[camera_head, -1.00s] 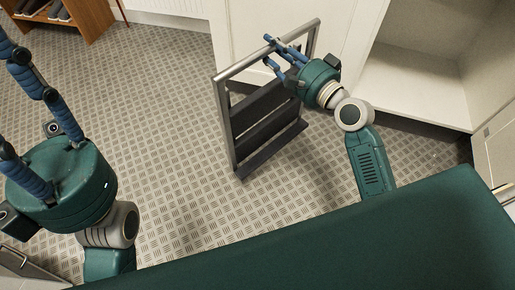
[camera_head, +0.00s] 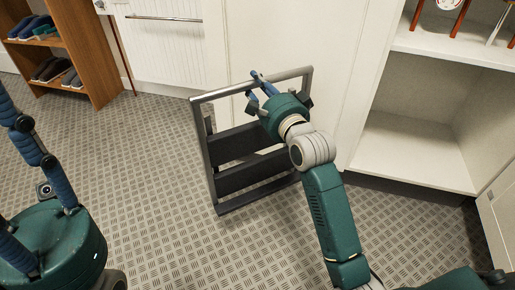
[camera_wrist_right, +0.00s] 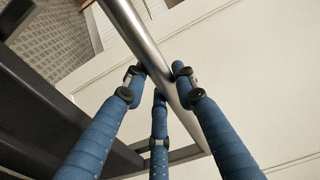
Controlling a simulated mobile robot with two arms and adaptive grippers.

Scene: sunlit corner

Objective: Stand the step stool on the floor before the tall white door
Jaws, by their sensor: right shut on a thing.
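The step stool (camera_head: 246,144) has a grey tube frame and dark treads. It is upright in the middle of the head view. My right gripper (camera_head: 259,84) is shut on its top rail, which crosses between the blue fingers in the right wrist view (camera_wrist_right: 163,80). A tall white door-like panel (camera_head: 285,40) is just behind the stool. The stool's feet look close to the floor, but I cannot tell whether they touch. My left gripper (camera_head: 28,190) is at the left edge, empty, with its fingers apart and partly cut off.
An open white cupboard (camera_head: 415,150) stands to the right. A brown shoe rack (camera_head: 85,50) stands at the back left. A white ribbed front (camera_head: 165,45) with a metal bar is between rack and panel. Patterned floor (camera_head: 140,170) is clear left of the stool.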

